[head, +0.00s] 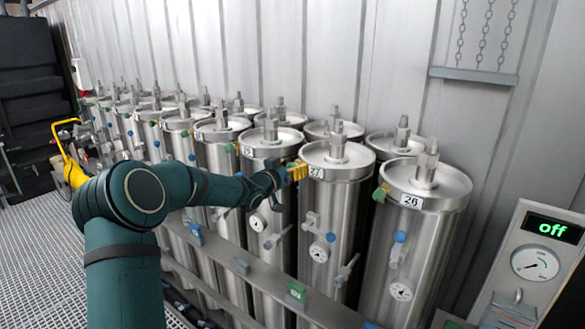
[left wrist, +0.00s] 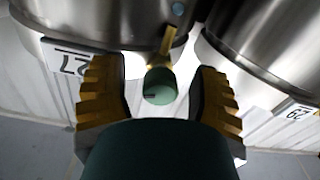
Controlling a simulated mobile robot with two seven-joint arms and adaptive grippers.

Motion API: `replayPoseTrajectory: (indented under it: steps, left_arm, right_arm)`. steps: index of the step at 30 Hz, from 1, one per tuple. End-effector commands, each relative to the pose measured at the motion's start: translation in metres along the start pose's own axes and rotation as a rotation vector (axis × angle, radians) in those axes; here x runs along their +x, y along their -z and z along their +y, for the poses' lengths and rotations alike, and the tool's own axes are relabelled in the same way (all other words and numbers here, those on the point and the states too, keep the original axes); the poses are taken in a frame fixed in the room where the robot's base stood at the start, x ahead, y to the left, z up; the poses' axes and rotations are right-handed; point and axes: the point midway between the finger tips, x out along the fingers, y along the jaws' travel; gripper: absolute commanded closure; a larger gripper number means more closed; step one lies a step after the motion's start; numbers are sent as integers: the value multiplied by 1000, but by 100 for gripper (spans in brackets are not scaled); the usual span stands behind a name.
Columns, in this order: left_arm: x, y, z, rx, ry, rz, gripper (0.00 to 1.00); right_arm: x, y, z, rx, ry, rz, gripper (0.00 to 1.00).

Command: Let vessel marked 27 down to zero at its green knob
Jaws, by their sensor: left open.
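The steel vessel marked 27 (head: 335,205) stands upright in the front row, its label (head: 316,172) near the top rim. That label also shows upside down in the left wrist view (left wrist: 72,65). The vessel's round gauge (head: 319,251) sits lower on its front, too small to read. My left gripper (head: 291,173) is at the upper left side of this vessel. In the left wrist view the green knob (left wrist: 160,86) on a brass stem stands between the open yellow fingers (left wrist: 163,95), with a gap on both sides. In the head view the gripper hides the knob. My right gripper is not in view.
A metal rail (head: 240,266) runs low before the row. A panel (head: 535,260) at right has a dial and reads "off". Grating floor (head: 45,260) is clear at left.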

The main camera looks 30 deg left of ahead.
Motion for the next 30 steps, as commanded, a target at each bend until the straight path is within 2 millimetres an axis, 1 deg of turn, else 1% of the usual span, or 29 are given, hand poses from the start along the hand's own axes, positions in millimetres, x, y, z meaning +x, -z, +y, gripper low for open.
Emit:
replayPoseTrajectory:
  steps: [1,2,3,6,13,17,23,30]
  left_arm:
    - [0,0,0,0,0,0,44]
    - [0,0,0,0,0,0,54]
    - [0,0,0,0,0,0,68]
    - [0,0,0,0,0,0,100]
    - [0,0,0,6,0,0,100]
    - [0,-1,0,33,1,0,100]
    - [0,-2,0,135,0,3,100]
    - [0,-3,0,339,0,2,100]
  right_arm:
    - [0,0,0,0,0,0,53]
    - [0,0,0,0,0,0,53]
    - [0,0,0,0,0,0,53]
    - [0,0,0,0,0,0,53]
    - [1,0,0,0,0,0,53]
    - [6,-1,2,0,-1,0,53]
    - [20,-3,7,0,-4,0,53]
    - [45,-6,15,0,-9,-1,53]
